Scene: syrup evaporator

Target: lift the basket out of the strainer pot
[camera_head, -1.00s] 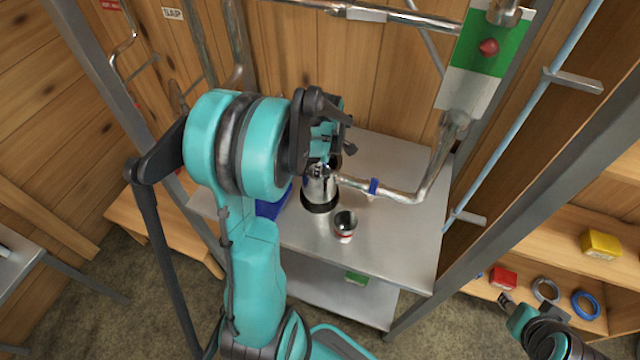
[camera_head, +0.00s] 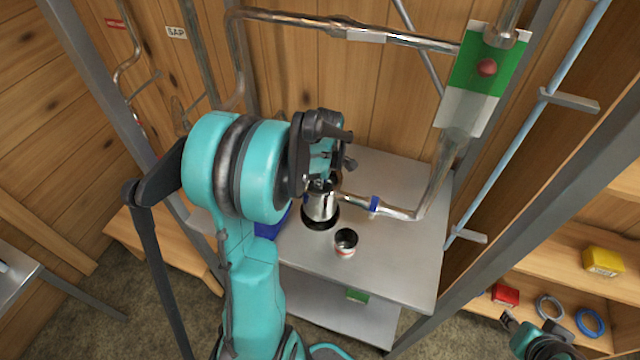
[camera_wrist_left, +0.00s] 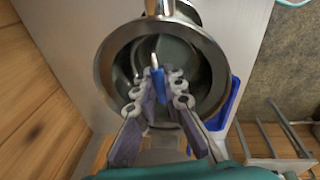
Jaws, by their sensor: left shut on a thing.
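The strainer pot (camera_head: 321,208) is a shiny metal cylinder with a dark base, standing on the metal table. In the left wrist view I look down into the round pot (camera_wrist_left: 106,62). The basket's blue handle (camera_wrist_left: 157,84) shows inside its mouth, between my left fingertips. My left gripper (camera_wrist_left: 160,88) is shut on that handle, over the pot. In the head view my left gripper (camera_head: 322,178) is above the pot and partly hides its top. The basket's body is mostly hidden. My right gripper (camera_head: 507,318) is at the lower right, far from the pot; its fingers are too small to judge.
A small open cup (camera_head: 346,241) stands in front of the pot. A pipe with a blue band (camera_head: 375,204) runs close to the pot's right side. A blue container (camera_head: 272,222) is to its left. The table's front right is clear. Wooden shelves (camera_head: 570,262) stand at right.

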